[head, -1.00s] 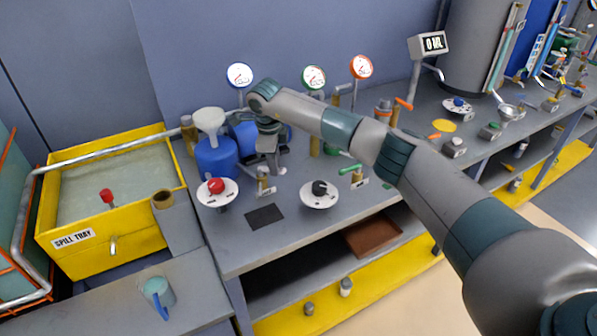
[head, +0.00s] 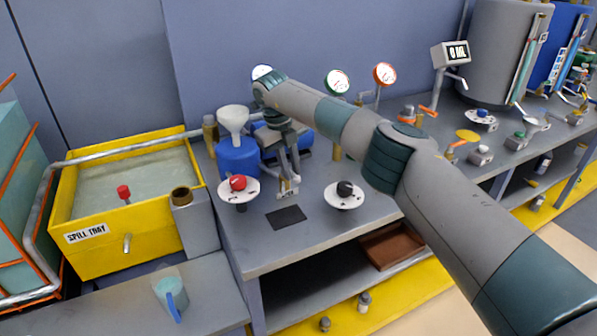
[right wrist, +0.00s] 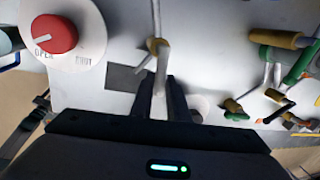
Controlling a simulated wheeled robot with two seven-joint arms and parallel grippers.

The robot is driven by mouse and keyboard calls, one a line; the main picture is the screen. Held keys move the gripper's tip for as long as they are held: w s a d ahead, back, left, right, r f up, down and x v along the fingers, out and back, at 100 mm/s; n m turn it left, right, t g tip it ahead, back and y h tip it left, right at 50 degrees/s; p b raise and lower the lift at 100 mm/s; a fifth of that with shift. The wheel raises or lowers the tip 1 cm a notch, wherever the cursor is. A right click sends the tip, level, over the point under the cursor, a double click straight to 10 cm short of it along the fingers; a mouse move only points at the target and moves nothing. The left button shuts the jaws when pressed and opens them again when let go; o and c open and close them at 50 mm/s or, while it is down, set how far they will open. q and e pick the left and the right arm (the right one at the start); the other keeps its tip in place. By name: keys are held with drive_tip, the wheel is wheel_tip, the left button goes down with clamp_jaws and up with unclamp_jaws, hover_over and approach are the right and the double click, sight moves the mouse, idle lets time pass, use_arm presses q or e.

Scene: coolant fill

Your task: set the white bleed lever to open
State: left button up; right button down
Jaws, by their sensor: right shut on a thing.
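The white bleed lever (right wrist: 162,68) is a thin pale bar on a small brass valve (right wrist: 155,44) in the right wrist view. My right gripper (right wrist: 161,88) has its two dark fingers on either side of the lever and is shut on it. In the head view my right gripper (head: 288,176) reaches down at the valve on the bench, just right of the red knob. It hides most of the valve and lever there. Whether the lever stands at open or shut I cannot tell. My left gripper is not in view.
A red knob (head: 238,183) on a white dial and a black knob (head: 344,188) flank the valve. A blue jug (head: 238,158) with a white funnel (head: 233,119) stands behind left. A dark square (head: 286,217) lies in front. The yellow spill tray (head: 128,243) is at left.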

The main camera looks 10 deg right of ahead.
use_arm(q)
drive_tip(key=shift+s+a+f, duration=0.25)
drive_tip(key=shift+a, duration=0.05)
use_arm(e)
drive_tip(key=shift+a+m, duration=0.3)
drive_tip(key=shift+m, duration=0.5)
drive_tip(key=shift+r, duration=0.1)
drive_tip(key=c, duration=1.7)
unclamp_jaws()
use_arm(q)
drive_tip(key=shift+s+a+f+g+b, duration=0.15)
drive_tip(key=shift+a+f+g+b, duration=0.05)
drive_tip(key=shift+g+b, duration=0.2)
use_arm(e)
drive_tip(key=shift+s+a+r, duration=0.2)
drive_tip(key=shift+a+r, duration=0.35)
drive_tip(key=shift+r, duration=2.3)
drive_tip(key=shift+s+a+r, duration=0.15)
drive_tip(key=shift+a+r, duration=0.45)
drive_tip(key=shift+r, duration=2.2)
drive_tip(key=shift+s+a+r, duration=0.2)
drive_tip(key=shift+a+r, duration=0.35)
drive_tip(key=shift+r, duration=2.3)
